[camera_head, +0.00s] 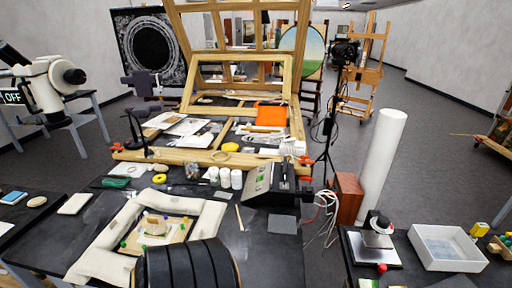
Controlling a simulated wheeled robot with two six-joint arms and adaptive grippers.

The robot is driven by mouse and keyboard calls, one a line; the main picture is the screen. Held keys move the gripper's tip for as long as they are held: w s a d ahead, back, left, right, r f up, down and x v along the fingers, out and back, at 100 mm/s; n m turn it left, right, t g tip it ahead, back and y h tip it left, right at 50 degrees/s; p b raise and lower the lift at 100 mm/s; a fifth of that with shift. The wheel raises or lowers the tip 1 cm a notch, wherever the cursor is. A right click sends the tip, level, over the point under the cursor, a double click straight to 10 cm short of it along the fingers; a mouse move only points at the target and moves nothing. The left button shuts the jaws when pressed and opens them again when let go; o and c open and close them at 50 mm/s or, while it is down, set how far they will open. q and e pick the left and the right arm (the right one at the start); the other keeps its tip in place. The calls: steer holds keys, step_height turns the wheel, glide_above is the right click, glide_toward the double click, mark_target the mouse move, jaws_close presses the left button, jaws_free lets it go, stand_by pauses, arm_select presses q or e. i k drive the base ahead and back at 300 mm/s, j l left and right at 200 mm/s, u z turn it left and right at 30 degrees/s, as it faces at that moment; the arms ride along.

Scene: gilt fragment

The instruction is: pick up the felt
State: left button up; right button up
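A flat dark grey square (283,223) lies on the black table, right of centre and near the table's right edge. It looks like a felt piece, but its material is too small to tell. Its top is uncovered and nothing rests on it. A black sloped box (262,185) stands just behind it, and a thin pale stick (240,217) lies to its left. No fingertips of my left or right gripper can be made out, and nothing is seen touching the grey square.
A padded pale frame (205,222) around a fragment (155,224) lies on the table's left. White jars (231,178) stand behind. A white tray (447,248) and a scale (373,250) occupy the right table.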

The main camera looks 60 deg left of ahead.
mark_target(277, 224)
steer(key=u, duration=1.7)
